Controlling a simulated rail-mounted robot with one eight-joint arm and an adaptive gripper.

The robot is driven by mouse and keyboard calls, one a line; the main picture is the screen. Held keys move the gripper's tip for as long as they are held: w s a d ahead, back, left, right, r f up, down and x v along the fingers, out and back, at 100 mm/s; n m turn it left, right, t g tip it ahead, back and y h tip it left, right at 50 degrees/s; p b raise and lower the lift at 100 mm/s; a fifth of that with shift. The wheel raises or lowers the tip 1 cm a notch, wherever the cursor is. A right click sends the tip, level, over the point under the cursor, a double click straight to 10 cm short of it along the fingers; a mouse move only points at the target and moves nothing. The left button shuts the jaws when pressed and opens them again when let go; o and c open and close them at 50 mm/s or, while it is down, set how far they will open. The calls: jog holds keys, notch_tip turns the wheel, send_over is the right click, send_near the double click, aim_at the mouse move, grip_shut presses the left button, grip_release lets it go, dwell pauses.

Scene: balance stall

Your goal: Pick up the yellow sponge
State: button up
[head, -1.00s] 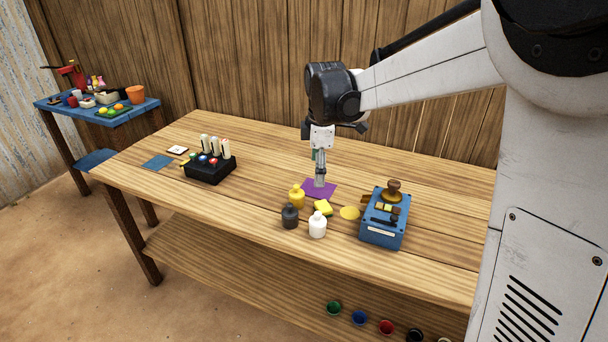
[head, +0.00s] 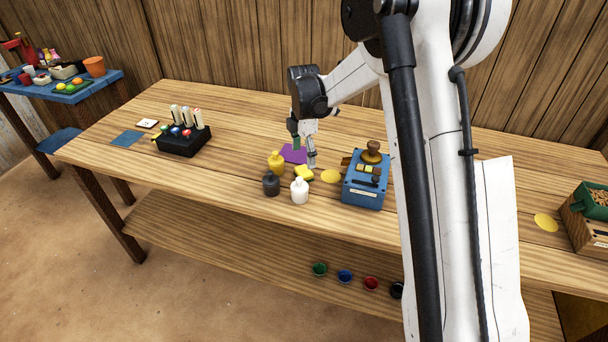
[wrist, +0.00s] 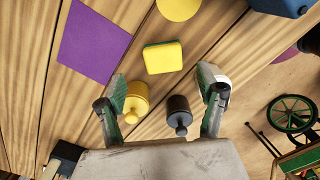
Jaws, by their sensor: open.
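The yellow sponge (head: 305,173) lies on the wooden table among the bottles, just below my gripper in the head view. In the wrist view the sponge (wrist: 163,57) shows a yellow top and a green edge, lying flat ahead of the fingers. My gripper (wrist: 163,85) is open and empty, its green-padded fingers wide apart. In the head view my gripper (head: 308,160) hangs above the table close to the sponge. The gap between fingers and sponge is hard to judge.
A yellow bottle (head: 276,162), a dark bottle (head: 271,184) and a white bottle (head: 299,191) stand close by the sponge. A purple square (head: 293,153) and a yellow disc (head: 330,176) lie flat nearby. A blue box (head: 366,185) stands to the right, a black rack (head: 183,141) to the left.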

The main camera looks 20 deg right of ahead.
aim_at(304, 170)
jog(key=shift+s+f, duration=0.15)
jog(key=shift+f, duration=1.6)
jog(key=shift+s+f, duration=0.15)
jog(key=shift+f, duration=1.55)
jog(key=c, duration=1.1)
jog(key=shift+r, duration=0.15)
notch_tip(304, 170, up, 4)
jog(key=shift+f, duration=0.1)
jog(key=s+a+r, duration=0.2)
jog(key=a, duration=0.1)
jog(key=s+a+r, duration=0.2)
jog(key=a, duration=0.1)
jog(key=s+a+r, duration=0.2)
jog(key=a+r, duration=0.1)
jog(key=shift+s+a, duration=0.3)
jog(key=shift+a, duration=0.05)
